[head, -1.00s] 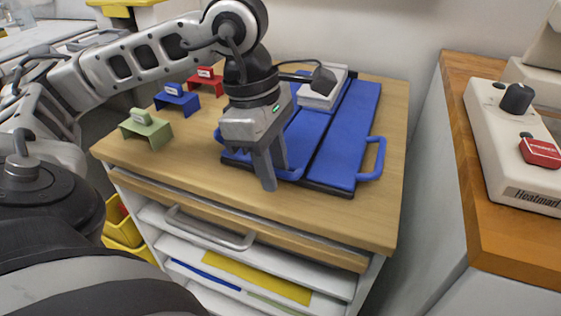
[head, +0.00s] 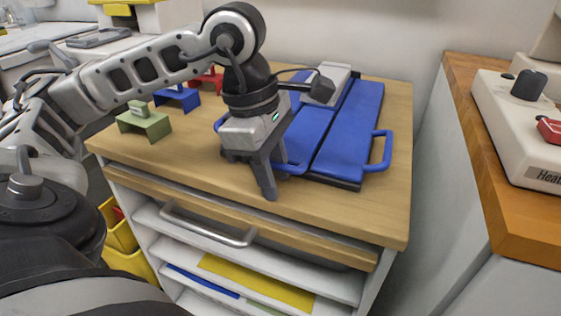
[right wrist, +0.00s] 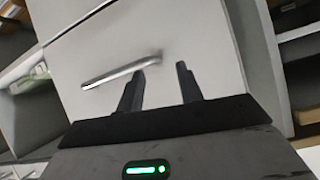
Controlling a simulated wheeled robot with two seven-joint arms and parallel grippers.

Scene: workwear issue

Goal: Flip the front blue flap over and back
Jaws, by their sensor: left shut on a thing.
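The blue folding board (head: 345,130) lies on the wooden worktop, with long blue panels side by side and a dark base edge showing at the front. Blue loop handles stick out at its left, right and front. My left gripper (head: 272,178) is at the board's front left edge, pointing down, shut on the front flap's blue handle (head: 292,168). The gripper and wrist hide much of the front flap, so its exact lie cannot be told. My right gripper (right wrist: 163,68) is open and empty in the right wrist view, before a pale drawer front with a metal handle.
Green (head: 145,122), blue (head: 178,97) and red (head: 208,80) stands are at the worktop's left. A grey-white block (head: 328,78) is at the board's back. A heat machine (head: 525,120) stands on the right counter, across a gap. The worktop's front strip is clear.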

